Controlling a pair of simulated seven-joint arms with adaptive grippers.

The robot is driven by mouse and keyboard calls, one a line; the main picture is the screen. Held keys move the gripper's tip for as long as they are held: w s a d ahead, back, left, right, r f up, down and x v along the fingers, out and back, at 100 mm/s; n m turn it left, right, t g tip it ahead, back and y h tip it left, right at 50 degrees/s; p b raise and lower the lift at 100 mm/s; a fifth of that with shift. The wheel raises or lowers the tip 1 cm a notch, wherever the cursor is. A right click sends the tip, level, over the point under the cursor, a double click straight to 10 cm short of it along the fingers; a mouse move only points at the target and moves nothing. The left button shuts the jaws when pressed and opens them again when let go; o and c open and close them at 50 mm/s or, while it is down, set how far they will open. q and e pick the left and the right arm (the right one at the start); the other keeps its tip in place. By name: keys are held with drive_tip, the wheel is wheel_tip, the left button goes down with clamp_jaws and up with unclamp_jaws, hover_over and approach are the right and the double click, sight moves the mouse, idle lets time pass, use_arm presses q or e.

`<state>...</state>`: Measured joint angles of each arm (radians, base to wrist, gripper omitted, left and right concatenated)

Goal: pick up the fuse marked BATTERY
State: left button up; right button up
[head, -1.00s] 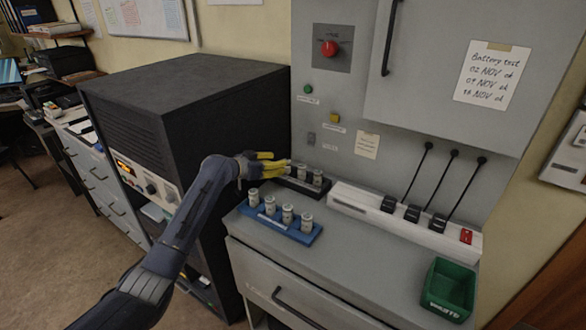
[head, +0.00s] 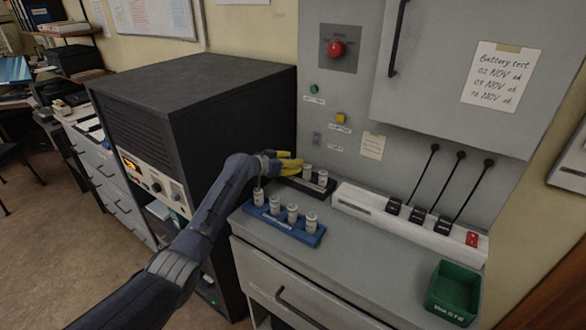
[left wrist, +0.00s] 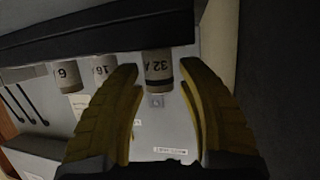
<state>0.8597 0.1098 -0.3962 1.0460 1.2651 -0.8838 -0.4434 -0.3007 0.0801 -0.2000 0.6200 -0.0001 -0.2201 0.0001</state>
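My left gripper (head: 299,172) has yellow fingers and is open at the left end of a black rack (head: 298,183). In the left wrist view its fingers (left wrist: 158,68) stand on both sides of a grey fuse marked 32 A (left wrist: 158,75), with gaps between. Fuses marked 16 (left wrist: 105,70) and 6 (left wrist: 68,77) stand beside it; two rack fuses show in the head view (head: 322,178). A blue rack (head: 268,224) in front holds several pale fuses (head: 292,213). I cannot read BATTERY on any fuse. My right gripper is not in view.
A white strip with black levers (head: 360,206) lies right of the black rack. A green bin (head: 453,292) stands at the front right of the grey console top. A tall black cabinet (head: 200,90) stands close on the left. The counter before the bin is clear.

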use_arm(q)
clamp_jaws()
drive_tip(key=shift+r, duration=0.15)
